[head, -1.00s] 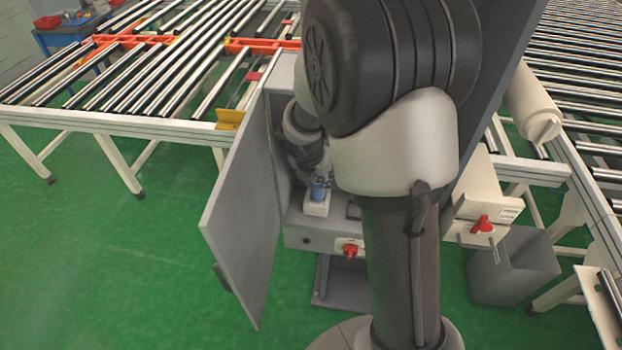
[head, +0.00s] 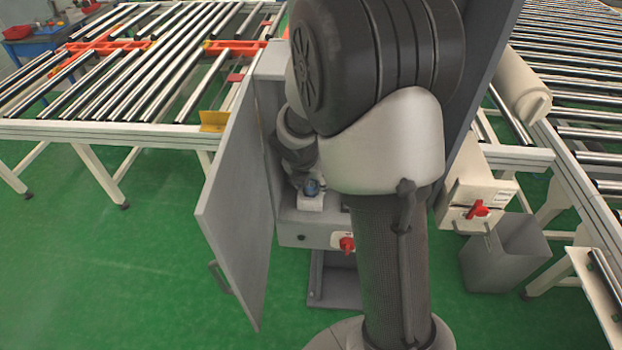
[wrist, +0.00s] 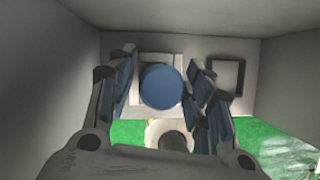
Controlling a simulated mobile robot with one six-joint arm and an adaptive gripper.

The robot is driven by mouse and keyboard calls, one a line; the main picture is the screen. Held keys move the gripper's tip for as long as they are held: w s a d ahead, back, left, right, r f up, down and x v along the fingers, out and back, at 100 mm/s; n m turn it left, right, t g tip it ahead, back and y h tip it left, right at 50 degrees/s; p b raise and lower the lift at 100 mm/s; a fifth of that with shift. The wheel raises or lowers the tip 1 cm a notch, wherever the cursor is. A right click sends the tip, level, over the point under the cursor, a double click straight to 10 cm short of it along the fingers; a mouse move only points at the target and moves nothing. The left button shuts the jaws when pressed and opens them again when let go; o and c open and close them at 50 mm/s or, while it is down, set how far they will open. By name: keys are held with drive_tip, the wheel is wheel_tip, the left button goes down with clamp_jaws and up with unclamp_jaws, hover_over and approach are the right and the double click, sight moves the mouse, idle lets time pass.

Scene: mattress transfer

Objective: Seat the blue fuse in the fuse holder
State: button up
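The blue fuse (wrist: 162,88) shows its round top in the middle of the wrist view. It stands upright at the white fuse holder (wrist: 142,66) inside the grey cabinet. How deep it sits is hidden. The fuse also shows small in the head view (head: 311,188), partly covered by my gripper, above the holder (head: 311,203). My gripper (wrist: 163,82) is open, with one finger on each side of the fuse. Narrow gaps seem to show between fuse and fingers, so I see no clear grip.
Cabinet walls stand close on both sides, with the open cabinet door (head: 238,215) at left. A dark square frame (wrist: 226,77) lies right of the holder. A red switch (head: 346,244) is on the cabinet front. Roller conveyors (head: 130,85) stand behind.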

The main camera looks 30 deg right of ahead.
drive_tip(key=shift+r, duration=0.1)
drive_tip(key=shift+r, duration=0.35)
drive_tip(key=p+v, duration=0.4)
drive_tip(key=v, duration=0.7)
drive_tip(key=shift+s+a+r, duration=0.15)
drive_tip(key=shift+r, duration=0.05)
